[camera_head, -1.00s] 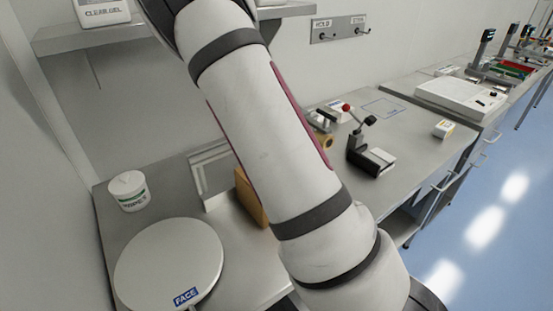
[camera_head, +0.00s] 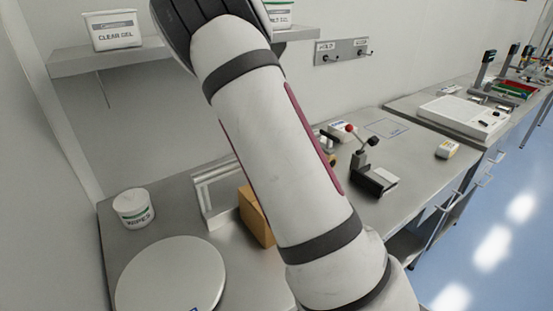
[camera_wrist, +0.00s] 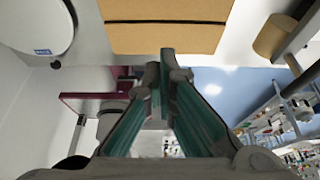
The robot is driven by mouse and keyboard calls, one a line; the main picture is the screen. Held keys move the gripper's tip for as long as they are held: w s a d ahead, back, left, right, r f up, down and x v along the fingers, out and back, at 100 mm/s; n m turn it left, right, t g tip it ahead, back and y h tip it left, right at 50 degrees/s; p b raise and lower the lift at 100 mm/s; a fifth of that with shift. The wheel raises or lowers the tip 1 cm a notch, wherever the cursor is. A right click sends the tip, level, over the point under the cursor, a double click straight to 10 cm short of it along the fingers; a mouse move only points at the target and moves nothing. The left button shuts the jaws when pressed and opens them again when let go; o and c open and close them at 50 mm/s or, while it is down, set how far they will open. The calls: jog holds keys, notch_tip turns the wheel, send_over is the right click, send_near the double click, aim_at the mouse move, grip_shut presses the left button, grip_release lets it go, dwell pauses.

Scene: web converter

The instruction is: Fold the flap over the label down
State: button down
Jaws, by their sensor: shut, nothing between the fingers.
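A brown cardboard box (camera_head: 255,217) stands on the grey bench in the head view, partly hidden behind my arm. In the wrist view the box (camera_wrist: 165,38) fills the top middle as a tan face with a dark line across it. I cannot tell a flap or a label on it in either view. My gripper (camera_wrist: 163,68) is shut and empty, its fingertips just below the box's edge in the wrist picture. I cannot tell whether they touch it. The gripper is hidden in the head view.
A round white disc (camera_head: 172,280) lies left of the box, with a white wipes tub (camera_head: 133,208) behind it. A metal frame (camera_head: 212,192) stands close behind the box. A red-knobbed lever device (camera_head: 372,172) is to the right. A shelf (camera_head: 75,60) holds gel tubs.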

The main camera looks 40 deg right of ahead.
jog(key=s+d+r+m+t+p, duration=0.1)
jog(key=s+r+m+t, duration=0.3)
jog(key=m, duration=1.4)
jog(key=shift+t, duration=0.6)
jog(key=f, duration=0.7)
jog(key=f+p, duration=0.1)
jog(key=f, duration=0.6)
jog(key=shift+s+f, duration=0.2)
jog(key=shift+f, duration=0.05)
